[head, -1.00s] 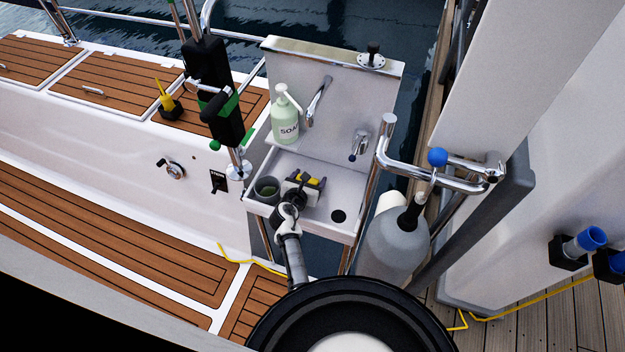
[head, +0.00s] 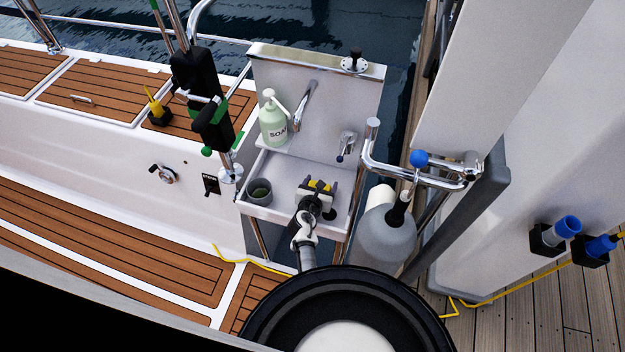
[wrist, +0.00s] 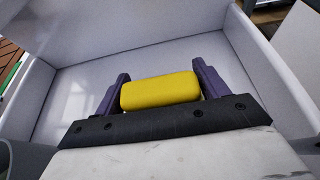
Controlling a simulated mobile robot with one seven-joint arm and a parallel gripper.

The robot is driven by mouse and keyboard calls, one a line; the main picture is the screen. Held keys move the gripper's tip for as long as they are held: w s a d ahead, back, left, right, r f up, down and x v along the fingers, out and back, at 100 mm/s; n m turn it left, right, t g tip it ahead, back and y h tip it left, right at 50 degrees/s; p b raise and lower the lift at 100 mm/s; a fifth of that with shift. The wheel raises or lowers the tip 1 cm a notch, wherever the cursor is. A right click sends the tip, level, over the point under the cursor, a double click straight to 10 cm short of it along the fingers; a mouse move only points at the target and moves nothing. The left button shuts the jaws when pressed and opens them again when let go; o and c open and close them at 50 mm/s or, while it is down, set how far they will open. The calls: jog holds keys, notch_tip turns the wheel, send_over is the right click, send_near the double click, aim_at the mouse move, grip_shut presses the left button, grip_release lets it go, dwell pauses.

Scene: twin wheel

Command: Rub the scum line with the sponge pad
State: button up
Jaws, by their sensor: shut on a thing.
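My gripper (head: 321,187) is over the white sink basin (head: 276,213), toward its right side in the head view. It is shut on a yellow sponge pad (wrist: 160,91), which sits between the two purple fingers in the wrist view. The basin's inner walls (wrist: 75,70) surround the gripper in the wrist view. I cannot make out a scum line on them. Whether the pad touches the basin is hidden.
A soap bottle (head: 273,120) stands on the ledge behind the basin, near a curved faucet (head: 303,104) and a tap (head: 346,145). A dark cup (head: 260,191) is at the basin's left.

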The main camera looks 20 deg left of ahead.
jog(key=shift+d, duration=0.4)
jog(key=shift+r, duration=0.1)
jog(key=shift+r, duration=0.65)
jog(key=shift+r, duration=0.1)
jog(key=shift+r, duration=1.4)
jog(key=shift+r, duration=0.1)
jog(key=shift+r, duration=1.9)
